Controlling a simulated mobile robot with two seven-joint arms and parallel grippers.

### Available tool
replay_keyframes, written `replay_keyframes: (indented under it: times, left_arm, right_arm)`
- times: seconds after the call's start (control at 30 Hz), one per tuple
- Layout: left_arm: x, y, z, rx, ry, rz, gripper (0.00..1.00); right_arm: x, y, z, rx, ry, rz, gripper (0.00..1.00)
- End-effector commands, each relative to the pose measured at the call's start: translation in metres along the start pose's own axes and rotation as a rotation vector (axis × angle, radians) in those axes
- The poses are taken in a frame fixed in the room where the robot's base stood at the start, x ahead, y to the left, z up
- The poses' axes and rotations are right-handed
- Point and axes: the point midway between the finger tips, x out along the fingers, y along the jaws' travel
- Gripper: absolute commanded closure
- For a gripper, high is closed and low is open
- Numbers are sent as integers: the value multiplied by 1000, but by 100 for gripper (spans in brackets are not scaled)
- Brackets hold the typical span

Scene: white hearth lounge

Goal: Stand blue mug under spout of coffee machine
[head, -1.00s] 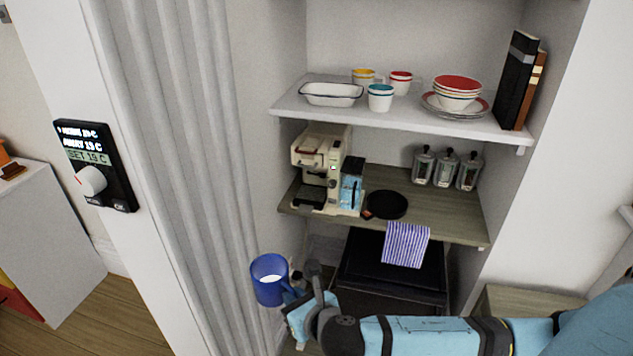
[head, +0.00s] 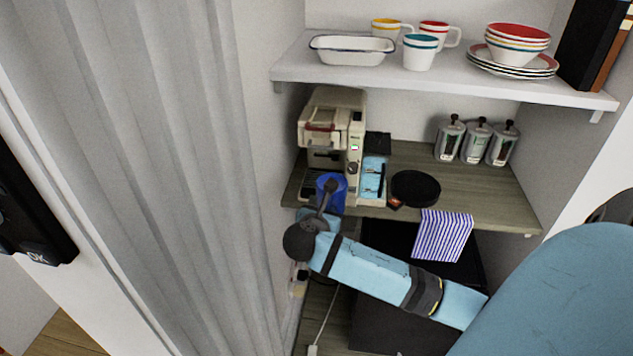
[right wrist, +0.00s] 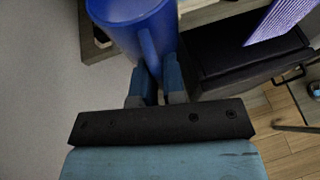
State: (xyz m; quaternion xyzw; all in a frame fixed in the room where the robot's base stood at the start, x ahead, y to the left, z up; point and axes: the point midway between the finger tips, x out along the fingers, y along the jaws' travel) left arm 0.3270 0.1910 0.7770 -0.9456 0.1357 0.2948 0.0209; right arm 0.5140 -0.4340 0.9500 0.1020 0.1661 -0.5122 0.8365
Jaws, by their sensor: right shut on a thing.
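The blue mug (head: 331,190) is upright in the head view, at the front of the coffee machine, partly hidden by my right wrist. The cream coffee machine (head: 334,115) stands at the left end of the wooden shelf. The mug overlaps the machine's lower front in the picture; I cannot tell whether it touches the tray. My right gripper (right wrist: 158,84) is shut on the mug's handle, and the mug (right wrist: 133,22) fills the top of the right wrist view. The gripper in the head view (head: 318,212) is largely hidden behind the wrist. My left gripper is out of view.
A black round plate (head: 416,187) and a striped cloth (head: 442,234) lie right of the machine on the wooden shelf (head: 470,190). Several jars (head: 476,142) stand behind. The white shelf (head: 440,82) above holds cups and bowls. A ribbed white panel (head: 150,150) is close on the left.

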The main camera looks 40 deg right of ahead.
Motion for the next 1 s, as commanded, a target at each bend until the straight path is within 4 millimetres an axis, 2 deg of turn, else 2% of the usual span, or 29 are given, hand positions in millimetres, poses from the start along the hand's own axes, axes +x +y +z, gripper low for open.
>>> replay_keyframes:
  times: [0.03, 0.2, 0.4, 0.63, 0.8, 0.9, 1.0]
  left_arm:
    - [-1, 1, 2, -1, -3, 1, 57]
    - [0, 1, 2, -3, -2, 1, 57]
    - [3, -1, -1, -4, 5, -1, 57]
    - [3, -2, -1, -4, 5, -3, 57]
    - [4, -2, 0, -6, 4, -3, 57]
    - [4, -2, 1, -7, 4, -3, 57]
    - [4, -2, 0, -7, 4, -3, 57]
  right_arm:
    - [12, 7, 7, 3, -4, -2, 100]
    - [49, 30, 22, 3, -3, 1, 100]
    - [82, 49, 36, 1, -2, 3, 100]
    - [98, 59, 43, 1, -2, 4, 100]
    - [121, 72, 52, 2, -2, 2, 100]
    - [124, 71, 39, -3, 1, 4, 100]
    - [126, 71, 37, -1, -1, 4, 100]
